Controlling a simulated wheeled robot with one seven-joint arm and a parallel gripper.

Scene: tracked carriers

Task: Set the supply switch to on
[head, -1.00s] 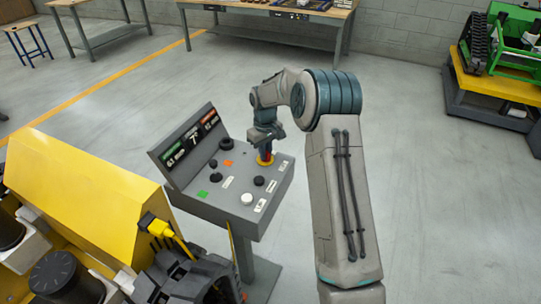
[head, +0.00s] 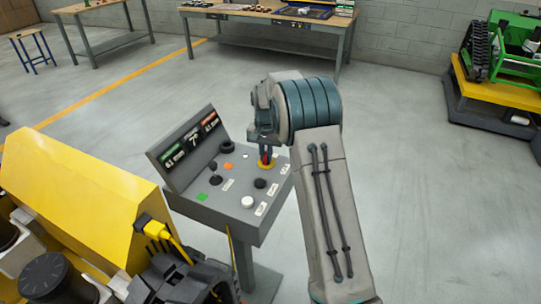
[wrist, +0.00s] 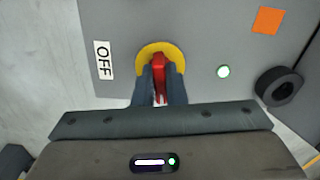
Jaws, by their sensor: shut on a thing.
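The supply switch looks to be the red handle (wrist: 161,77) on a round yellow plate (wrist: 147,48), set in the grey console panel (wrist: 195,30). My gripper (wrist: 161,92) has one dark finger on each side of the red handle and is shut on it. A white label reading OFF (wrist: 103,60) lies left of the plate in the wrist view. In the head view the yellow plate (head: 265,166) shows just below my gripper (head: 265,152). The handle's exact set position is hard to tell.
A yellow machine (head: 85,190) stands close on the left. The floor to the right is clear.

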